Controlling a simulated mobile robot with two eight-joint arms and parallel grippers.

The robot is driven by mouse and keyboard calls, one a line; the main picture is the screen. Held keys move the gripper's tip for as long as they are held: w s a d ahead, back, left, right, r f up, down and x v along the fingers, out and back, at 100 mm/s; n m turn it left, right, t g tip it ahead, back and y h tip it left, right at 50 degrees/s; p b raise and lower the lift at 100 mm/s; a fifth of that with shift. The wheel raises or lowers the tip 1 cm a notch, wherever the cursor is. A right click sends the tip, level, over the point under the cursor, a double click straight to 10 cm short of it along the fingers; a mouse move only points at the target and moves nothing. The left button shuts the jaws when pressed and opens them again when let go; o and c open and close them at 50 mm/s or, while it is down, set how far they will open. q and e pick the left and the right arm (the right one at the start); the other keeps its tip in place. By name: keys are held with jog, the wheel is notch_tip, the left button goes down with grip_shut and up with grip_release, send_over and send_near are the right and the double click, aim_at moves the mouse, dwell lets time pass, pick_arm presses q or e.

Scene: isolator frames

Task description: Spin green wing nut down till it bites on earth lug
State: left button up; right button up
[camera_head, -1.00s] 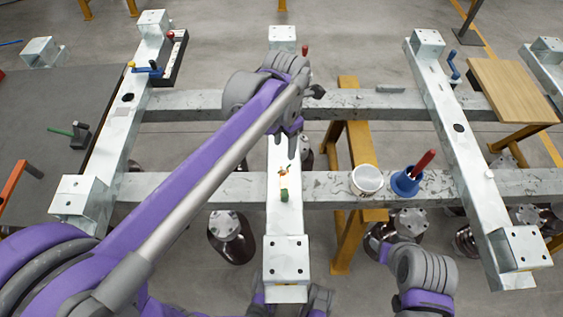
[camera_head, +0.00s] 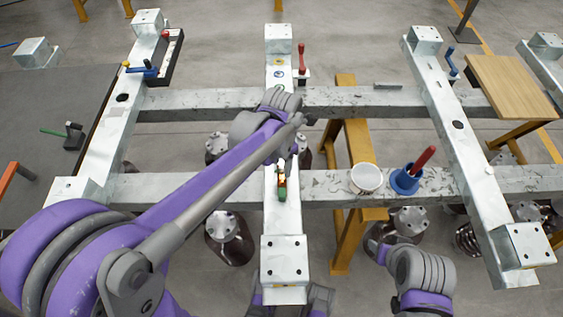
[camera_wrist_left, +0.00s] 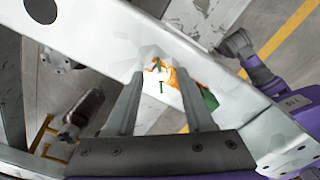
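A small green and orange fitting (camera_head: 282,184) stands on the pale central beam (camera_head: 284,223). In the left wrist view, an orange part with small green pieces (camera_wrist_left: 160,76) shows between my fingertips, and a larger green piece (camera_wrist_left: 209,99) lies just right of the right finger. I cannot tell wing nut from earth lug clearly. My left gripper (camera_wrist_left: 160,70) is open, its fingers apart on either side of the orange part. Contact cannot be made out. In the head view my left wrist hides most of the fingers. My right arm is folded at lower right; its gripper does not show.
A white cup (camera_head: 366,178) and a blue holder (camera_head: 406,180) with a red-handled tool (camera_head: 424,158) stand on the near cross rail, right of the fitting. A red-handled item (camera_head: 302,60) stands beside the central beam's far end. Gaps between beams open to the floor.

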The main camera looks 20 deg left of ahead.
pick_arm(q)
grip_shut()
jog(key=shift+m, duration=0.4)
